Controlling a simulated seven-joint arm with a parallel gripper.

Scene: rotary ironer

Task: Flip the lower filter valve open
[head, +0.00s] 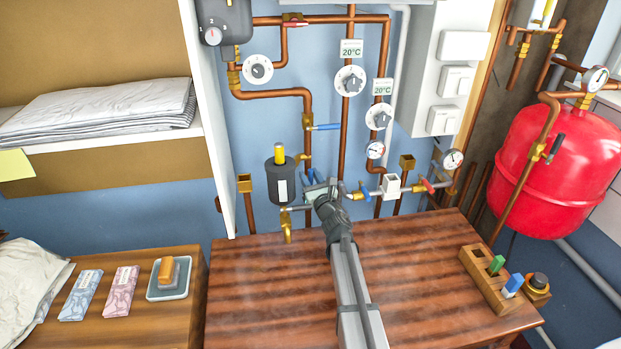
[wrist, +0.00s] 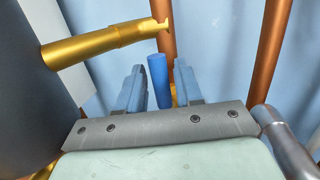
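The lower filter valve's blue handle (wrist: 158,80) shows in the wrist view as a short rod between my fingers, in front of a copper pipe (wrist: 166,28). My gripper (wrist: 161,85) is open around it, with a narrow gap to the right finger. I cannot tell whether the left finger touches it. The upper filter valve (head: 325,127) has a blue handle pointing right, roughly level.
A brass fitting (wrist: 105,42) reaches across above my left finger, beside the dark canister (wrist: 35,75). A grey metal tube (wrist: 285,145) is close on the right.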

